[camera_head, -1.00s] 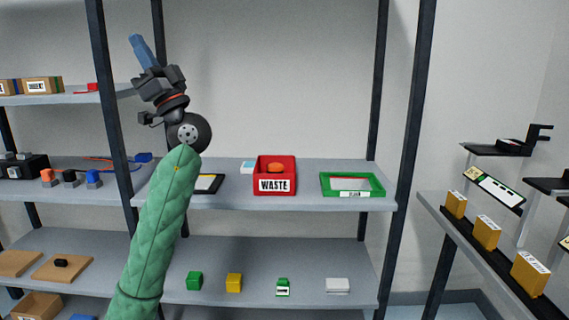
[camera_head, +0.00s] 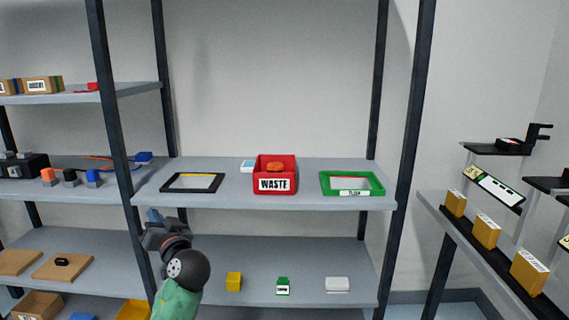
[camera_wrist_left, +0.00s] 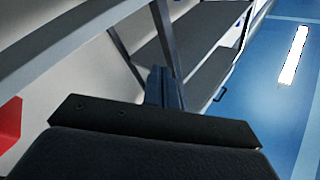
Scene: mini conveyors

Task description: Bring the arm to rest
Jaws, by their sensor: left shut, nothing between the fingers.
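My left gripper (camera_head: 153,217) is low at the left of the middle shelving bay in the head view, just below the front edge of the upper shelf. Its blue fingers are shut with nothing between them. The green sleeve of my left arm comes up from the bottom edge. In the left wrist view the shut blue fingers (camera_wrist_left: 164,88) point away past a dark mount, with shelves beyond. My right gripper is not in view.
The upper shelf (camera_head: 225,198) holds a black frame (camera_head: 192,190), a red WASTE bin (camera_head: 274,184) and a green tray (camera_head: 352,193). Below are a yellow block (camera_head: 233,282), a green block (camera_head: 283,286) and a white block (camera_head: 337,285). A dark post (camera_head: 117,130) stands left of my gripper.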

